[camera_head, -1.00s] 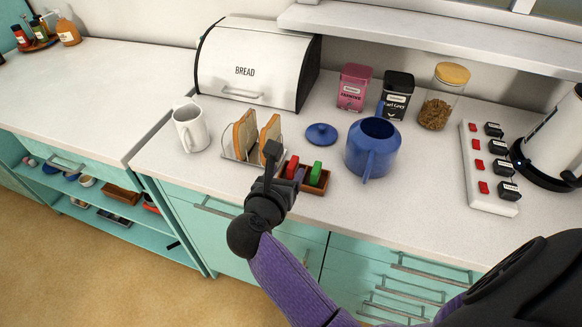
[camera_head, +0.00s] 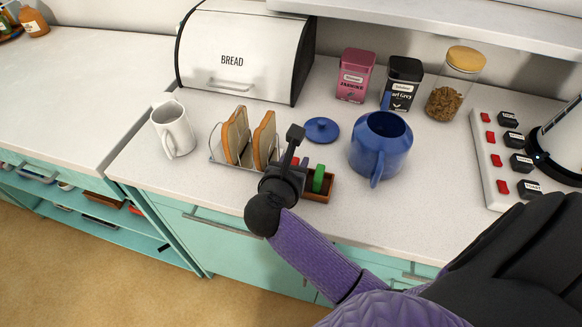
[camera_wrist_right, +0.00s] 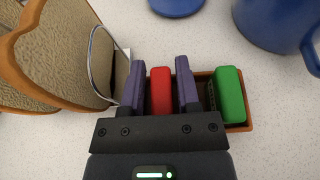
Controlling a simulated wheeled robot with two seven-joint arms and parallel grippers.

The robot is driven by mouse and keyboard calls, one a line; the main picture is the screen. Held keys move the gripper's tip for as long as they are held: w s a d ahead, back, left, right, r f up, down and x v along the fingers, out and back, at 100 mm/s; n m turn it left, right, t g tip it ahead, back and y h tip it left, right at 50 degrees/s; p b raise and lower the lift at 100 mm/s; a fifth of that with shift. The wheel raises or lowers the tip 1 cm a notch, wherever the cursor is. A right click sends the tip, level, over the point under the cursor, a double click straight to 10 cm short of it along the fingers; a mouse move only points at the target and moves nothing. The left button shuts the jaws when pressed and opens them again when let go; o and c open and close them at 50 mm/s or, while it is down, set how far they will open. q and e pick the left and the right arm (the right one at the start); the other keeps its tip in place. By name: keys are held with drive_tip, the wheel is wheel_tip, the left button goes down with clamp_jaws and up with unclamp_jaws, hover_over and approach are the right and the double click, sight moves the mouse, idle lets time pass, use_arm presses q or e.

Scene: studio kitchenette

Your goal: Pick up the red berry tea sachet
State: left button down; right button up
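The red berry tea sachet (camera_wrist_right: 160,92) stands upright in the wrist view, between the two purple fingers of my right gripper (camera_wrist_right: 159,75). Narrow gaps show between the sachet and the fingers, so the gripper looks open around it. A green sachet (camera_wrist_right: 230,96) stands to the right in the same small brown tray (camera_wrist_right: 248,128), with a dark slot or item between. In the head view my right gripper (camera_head: 297,170) is over the tray's left part and mostly hides the red sachet; the green sachet (camera_head: 318,178) shows beside it. My left gripper is not in view.
A toast rack with bread slices (camera_head: 237,136) stands close left of the gripper. A blue teapot (camera_head: 381,146) stands right, its blue lid (camera_head: 321,130) behind the tray. A white mug (camera_head: 172,130), bread box (camera_head: 245,55), tins and jar stand further off. The front counter edge is near.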

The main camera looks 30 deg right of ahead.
clamp_jaws()
